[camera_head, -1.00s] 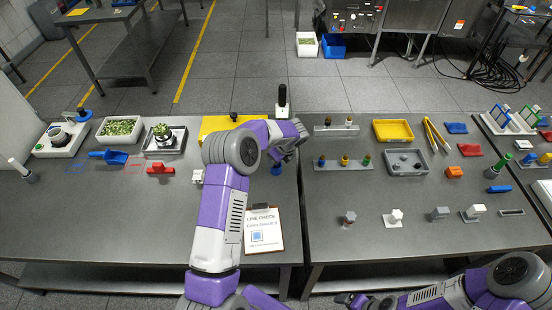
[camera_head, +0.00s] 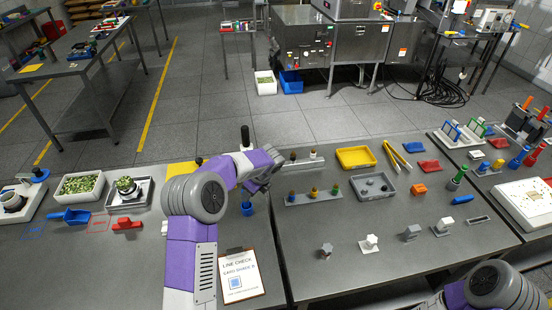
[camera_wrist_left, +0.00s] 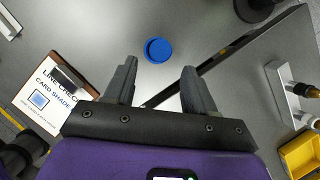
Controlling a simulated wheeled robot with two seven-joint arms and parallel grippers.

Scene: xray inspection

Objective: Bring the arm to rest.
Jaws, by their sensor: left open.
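My left gripper (camera_head: 262,182) hangs over the back middle of the table, folded down from my purple and white arm. In the left wrist view its two dark fingers (camera_wrist_left: 158,78) stand wide apart with nothing between them. A small round blue cup (camera_wrist_left: 158,50) stands on the table just beyond the fingertips in that view, apart from them. The cup also shows below the gripper in the head view (camera_head: 248,208). My right arm shows in part at the lower right of the head view; its gripper is out of the picture.
A clipboard (camera_head: 240,276) lies by my left arm. A peg rack (camera_head: 314,197), grey tray (camera_head: 373,188) and yellow tray (camera_head: 356,157) stand to the right. A dark upright post (camera_head: 245,137) stands behind the gripper. Several small blocks stand on the right table.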

